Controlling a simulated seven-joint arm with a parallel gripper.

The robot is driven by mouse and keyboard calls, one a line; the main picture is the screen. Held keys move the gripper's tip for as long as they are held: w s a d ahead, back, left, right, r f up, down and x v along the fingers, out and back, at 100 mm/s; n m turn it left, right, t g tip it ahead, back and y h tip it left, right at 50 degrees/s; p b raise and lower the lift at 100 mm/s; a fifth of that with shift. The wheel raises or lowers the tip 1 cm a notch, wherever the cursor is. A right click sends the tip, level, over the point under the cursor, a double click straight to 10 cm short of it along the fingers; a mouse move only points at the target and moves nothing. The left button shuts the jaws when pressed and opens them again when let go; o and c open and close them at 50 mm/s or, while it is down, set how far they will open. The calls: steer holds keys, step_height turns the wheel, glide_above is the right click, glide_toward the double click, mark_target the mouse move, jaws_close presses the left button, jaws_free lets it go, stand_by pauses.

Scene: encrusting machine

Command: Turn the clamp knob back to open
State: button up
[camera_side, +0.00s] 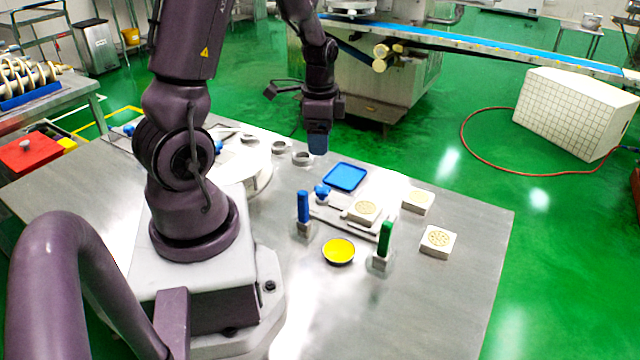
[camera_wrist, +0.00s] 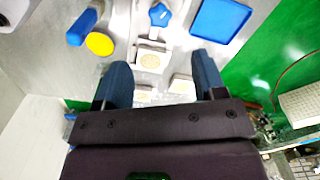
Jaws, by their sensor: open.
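The clamp knob (camera_side: 321,192) is a small blue lobed knob on the grey clamp fixture (camera_side: 328,214). It also shows at the top of the wrist view as a blue star shape (camera_wrist: 159,14). A pale block with a round pattern (camera_side: 365,210) sits on the fixture beside the knob. My gripper (camera_side: 318,146) is above the table, behind and higher than the knob, and apart from it. In the wrist view my gripper (camera_wrist: 160,72) has its two blue fingers spread with nothing held between them. The knob lies beyond the fingertips.
A blue tray (camera_side: 345,177) lies behind the fixture. A blue-handled tool (camera_side: 303,207) and a green-handled tool (camera_side: 384,240) stand upright near it, with a yellow dish (camera_side: 338,251) between. Two patterned blocks (camera_side: 418,202) (camera_side: 438,241) lie right. The table's front right is clear.

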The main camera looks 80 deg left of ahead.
mark_target(320, 187)
step_height(320, 187, down, 12)
steer(key=shift+f, duration=0.15)
stand_by(0.4)
steer(key=c, duration=0.9)
